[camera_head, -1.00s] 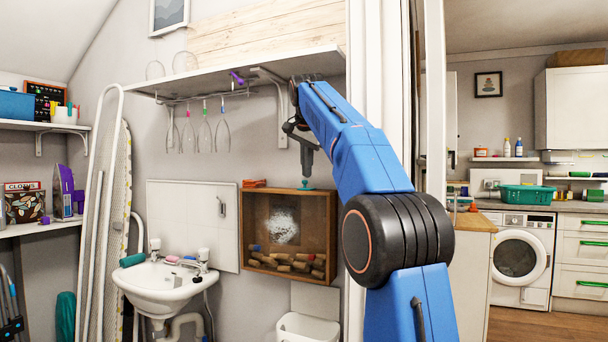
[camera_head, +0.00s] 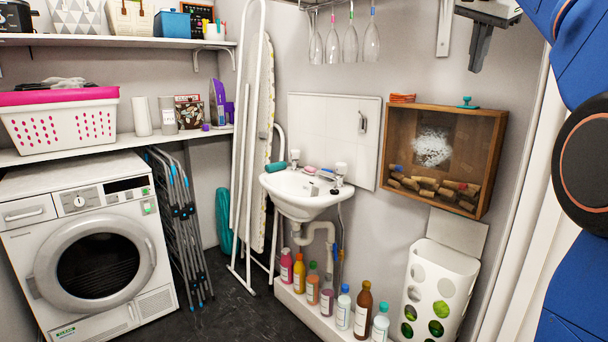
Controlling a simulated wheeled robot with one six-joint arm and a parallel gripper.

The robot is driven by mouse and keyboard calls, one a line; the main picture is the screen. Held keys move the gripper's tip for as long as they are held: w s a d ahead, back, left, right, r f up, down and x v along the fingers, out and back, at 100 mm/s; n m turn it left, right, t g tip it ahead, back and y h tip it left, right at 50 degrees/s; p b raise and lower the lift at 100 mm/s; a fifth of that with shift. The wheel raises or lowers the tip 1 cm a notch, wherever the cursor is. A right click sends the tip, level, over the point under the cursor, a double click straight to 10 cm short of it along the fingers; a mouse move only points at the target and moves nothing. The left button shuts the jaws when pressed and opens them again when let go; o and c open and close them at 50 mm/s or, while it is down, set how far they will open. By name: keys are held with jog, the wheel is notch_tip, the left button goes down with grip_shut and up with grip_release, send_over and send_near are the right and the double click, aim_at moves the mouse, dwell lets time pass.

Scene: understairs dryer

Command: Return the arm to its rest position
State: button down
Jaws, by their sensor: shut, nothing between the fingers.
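My gripper (camera_head: 480,47) hangs at the top right, grey, with its fingers pointing down. The fingers are together and hold nothing. It shows above the wooden display box (camera_head: 397,112) on the wall, with a visible gap between its tips and the small teal knob (camera_head: 466,102) on the box's top. My blue arm runs down the right edge with its round black joint, and much of it is cut off by the frame.
A small sink (camera_head: 300,208) is on the wall, with several bottles (camera_head: 362,312) on a ledge below. Wine glasses (camera_head: 351,42) hang overhead. A dryer (camera_head: 92,252) is at left. Dark floor (camera_head: 235,308) between is clear.

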jog(key=s+a+f+n+y, duration=0.1)
jog(key=s+a+f+n, duration=0.3)
jog(key=s+f, duration=0.7)
jog(key=s+a+f+n+y, duration=0.1)
jog(key=s+a+f+n, duration=0.4)
jog(key=s+f, duration=0.6)
jog(key=s+a+f+n+g+y, duration=0.1)
jog(key=s+a+f+n, duration=0.3)
jog(key=s+f, duration=0.7)
notch_tip(320, 180, down, 19)
jog(key=shift+s+a+f+n, duration=0.2)
jog(key=shift+a+n, duration=0.2)
jog(key=shift+a, duration=0.75)
